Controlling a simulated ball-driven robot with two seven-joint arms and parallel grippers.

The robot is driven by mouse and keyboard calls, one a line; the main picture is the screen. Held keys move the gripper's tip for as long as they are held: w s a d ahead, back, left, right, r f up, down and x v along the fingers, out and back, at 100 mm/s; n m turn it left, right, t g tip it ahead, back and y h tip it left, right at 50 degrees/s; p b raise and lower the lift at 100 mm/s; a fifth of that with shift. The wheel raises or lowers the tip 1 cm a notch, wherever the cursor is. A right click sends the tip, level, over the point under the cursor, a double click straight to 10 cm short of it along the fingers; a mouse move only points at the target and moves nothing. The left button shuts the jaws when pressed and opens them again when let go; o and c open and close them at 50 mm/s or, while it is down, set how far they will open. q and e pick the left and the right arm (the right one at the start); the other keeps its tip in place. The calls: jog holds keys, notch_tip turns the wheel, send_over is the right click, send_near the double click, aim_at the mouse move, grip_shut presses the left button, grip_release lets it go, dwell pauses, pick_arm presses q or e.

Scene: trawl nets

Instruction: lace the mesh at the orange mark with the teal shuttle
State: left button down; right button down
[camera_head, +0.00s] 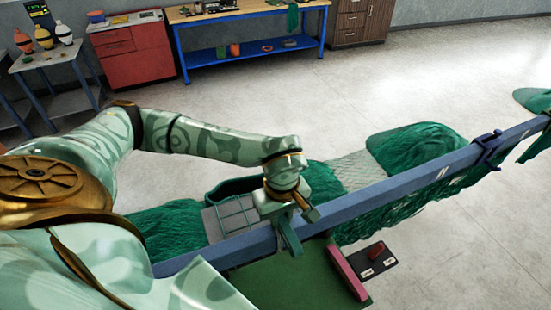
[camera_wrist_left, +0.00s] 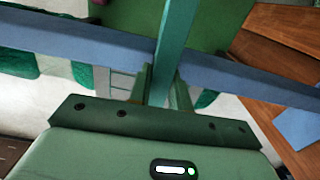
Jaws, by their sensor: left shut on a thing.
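My left gripper (camera_head: 285,212) is just above the long blue rail (camera_head: 395,175), shut on a flat teal bar, which looks like the teal shuttle (camera_head: 290,238). In the left wrist view the teal shuttle (camera_wrist_left: 178,45) comes up from between the fingers (camera_wrist_left: 160,92) and crosses in front of the blue rail (camera_wrist_left: 90,45). Green netting (camera_head: 425,148) hangs along the rail and lies heaped on its far side, with a paler mesh stretch (camera_head: 350,170) beside it. I cannot make out an orange mark. My right gripper is not in view.
A green panel (camera_head: 290,285) with a pink bar (camera_head: 348,272) lies near the rail, beside a small black tray (camera_head: 385,262) holding a red item. A dark blue clamp (camera_head: 488,150) sits on the rail. A workbench (camera_head: 250,12) stands behind. Floor between is open.

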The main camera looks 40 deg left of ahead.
pick_arm(q)
jog(key=s+d, duration=0.5)
jog(key=d, duration=0.4)
jog(key=shift+d, duration=0.25)
dwell(0.4)
